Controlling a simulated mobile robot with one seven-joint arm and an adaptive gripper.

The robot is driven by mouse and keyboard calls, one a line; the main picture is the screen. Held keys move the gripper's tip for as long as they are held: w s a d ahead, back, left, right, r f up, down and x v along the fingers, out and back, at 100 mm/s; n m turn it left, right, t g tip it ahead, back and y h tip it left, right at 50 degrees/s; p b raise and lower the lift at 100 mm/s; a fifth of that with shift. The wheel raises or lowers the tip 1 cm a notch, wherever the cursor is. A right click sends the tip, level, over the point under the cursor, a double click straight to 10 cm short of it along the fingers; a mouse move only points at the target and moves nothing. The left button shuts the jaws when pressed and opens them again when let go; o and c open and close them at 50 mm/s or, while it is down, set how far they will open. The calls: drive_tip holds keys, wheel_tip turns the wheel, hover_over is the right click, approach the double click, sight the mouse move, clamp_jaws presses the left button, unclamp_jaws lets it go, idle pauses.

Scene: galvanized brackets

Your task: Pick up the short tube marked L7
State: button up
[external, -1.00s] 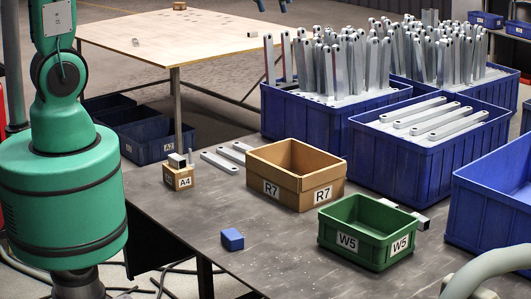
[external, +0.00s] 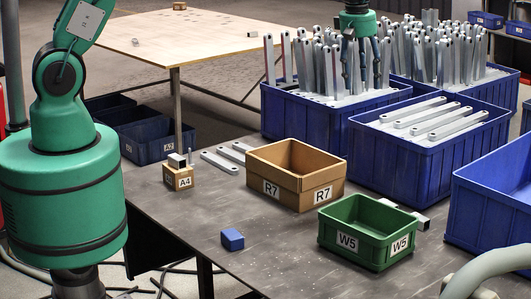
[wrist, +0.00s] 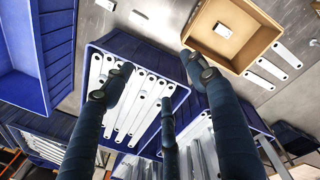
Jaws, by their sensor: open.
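I cannot read the mark L7 on anything in view. A small pale block (wrist: 222,30) lies inside the brown box (wrist: 207,15) in the wrist view; I cannot tell whether it is a tube or a label. The box, marked R7, also shows in the external view (external: 266,190), its floor hidden. A short metal piece (external: 422,222) lies partly hidden behind the green bin (external: 350,257) marked W5. My gripper (external: 361,72) is open and empty, high over the blue crates at the back. Its spread fingers (wrist: 159,80) fill the lower wrist view.
Upright brackets (external: 312,70) fill the back crate (external: 300,118). Flat brackets (external: 425,115) lie in the crate to its right (external: 430,158). A small A4 box (external: 178,178), loose brackets (external: 219,162) and a blue block (external: 232,239) are on the grey table. The table's front is mostly clear.

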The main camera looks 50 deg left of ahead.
drive_tip(key=w+d+f+n, duration=0.1)
drive_tip(key=d+f, duration=0.2)
drive_tip(key=f, duration=0.3)
drive_tip(key=w+d+f+n, duration=0.1)
drive_tip(key=d+f, duration=0.3)
drive_tip(key=f, duration=0.3)
drive_tip(key=w+d+f+n+g, duration=0.1)
drive_tip(key=d+f+n, duration=0.1)
drive_tip(key=f, duration=0.5)
drive_tip(key=shift+w+d+f, duration=0.15)
drive_tip(key=shift+d+f, duration=0.05)
drive_tip(key=shift+d, duration=0.55)
drive_tip(key=shift+f, duration=0.1)
hover_over(390, 202)
drive_tip(key=f, duration=0.8)
drive_tip(key=shift+w+a+f+b, duration=0.1)
drive_tip(key=shift+w+f+b, duration=0.1)
drive_tip(key=shift+b, duration=0.15)
drive_tip(key=shift+f, duration=0.1)
drive_tip(key=f, duration=0.3)
drive_tip(key=shift+s+f+b, duration=0.1)
drive_tip(key=shift+s+b, duration=0.1)
drive_tip(key=shift+b, duration=0.15)
drive_tip(key=shift+f, duration=0.95)
